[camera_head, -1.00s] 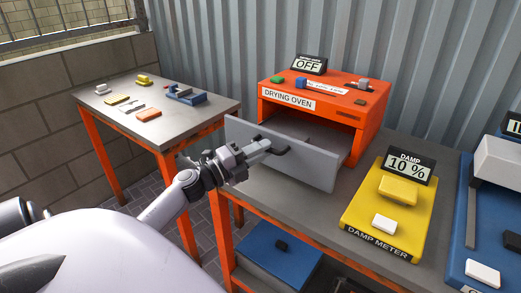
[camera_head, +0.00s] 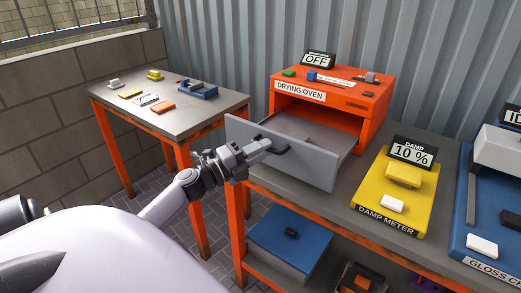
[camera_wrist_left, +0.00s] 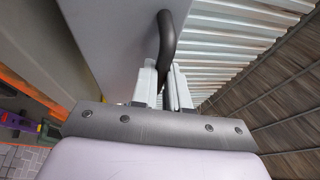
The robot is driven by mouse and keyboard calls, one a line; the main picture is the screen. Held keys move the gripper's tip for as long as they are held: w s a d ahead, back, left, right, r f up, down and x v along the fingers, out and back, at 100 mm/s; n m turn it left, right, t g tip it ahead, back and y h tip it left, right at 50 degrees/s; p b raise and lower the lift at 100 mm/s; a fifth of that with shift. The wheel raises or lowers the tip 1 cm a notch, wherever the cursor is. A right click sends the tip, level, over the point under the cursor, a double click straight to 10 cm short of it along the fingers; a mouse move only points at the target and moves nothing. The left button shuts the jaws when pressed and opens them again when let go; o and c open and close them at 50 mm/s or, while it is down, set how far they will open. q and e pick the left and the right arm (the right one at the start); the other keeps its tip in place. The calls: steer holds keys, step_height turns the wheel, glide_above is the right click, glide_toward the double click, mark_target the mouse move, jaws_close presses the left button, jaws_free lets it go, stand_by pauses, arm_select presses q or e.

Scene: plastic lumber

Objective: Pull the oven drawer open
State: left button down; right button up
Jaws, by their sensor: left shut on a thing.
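The orange drying oven (camera_head: 350,113) stands on the grey workbench, its sign reading OFF. Its grey drawer (camera_head: 285,152) is pulled well out toward me, and the drawer's inner floor shows behind the front panel. The dark bar handle (camera_head: 272,143) sits on the drawer front. My left gripper (camera_head: 262,148) is at the handle with its fingers shut on it. In the left wrist view the curved black handle (camera_wrist_left: 166,45) runs between the two pale fingers (camera_wrist_left: 164,88). My right gripper is not in view.
A yellow damp meter (camera_head: 374,212) reading 10 % and a blue gloss unit (camera_head: 463,235) stand to the right of the oven. A side table (camera_head: 180,117) with small blocks stands at the left. A blue-lidded box (camera_head: 290,240) lies on the shelf below.

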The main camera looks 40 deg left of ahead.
arm_select(q)
steer(key=c, duration=1.1)
jaws_free()
steer(key=shift+s, duration=0.1)
steer(key=shift+b+v, duration=0.65)
steer(key=shift+v, duration=2.85)
steer(key=shift+f, duration=0.1)
